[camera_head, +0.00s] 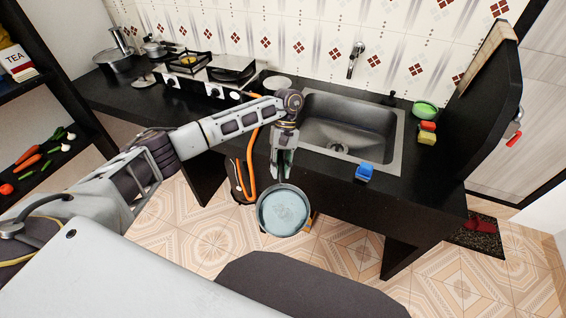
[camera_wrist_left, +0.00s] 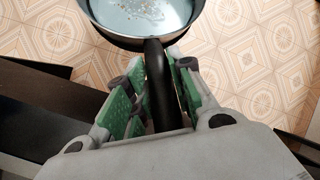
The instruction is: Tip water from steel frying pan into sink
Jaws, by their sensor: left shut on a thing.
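The steel frying pan (camera_head: 283,211) hangs in the air over the floor, in front of the counter's near edge, with pale blue water in it. It looks about level. In the left wrist view the pan (camera_wrist_left: 144,22) is at the top, its black handle running down between green finger pads. My left gripper (camera_head: 282,172) is shut on that handle; it also shows in the left wrist view (camera_wrist_left: 155,92). The sink (camera_head: 349,125) is a steel basin set in the black counter, behind and to the right of the pan. My right gripper is not in view.
A blue sponge holder (camera_head: 364,173) sits at the counter edge before the sink. A green bowl (camera_head: 424,110) and red and yellow sponges (camera_head: 427,133) stand right of the sink. A faucet (camera_head: 356,58) is on the wall above it. A stove (camera_head: 211,75) is at the left.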

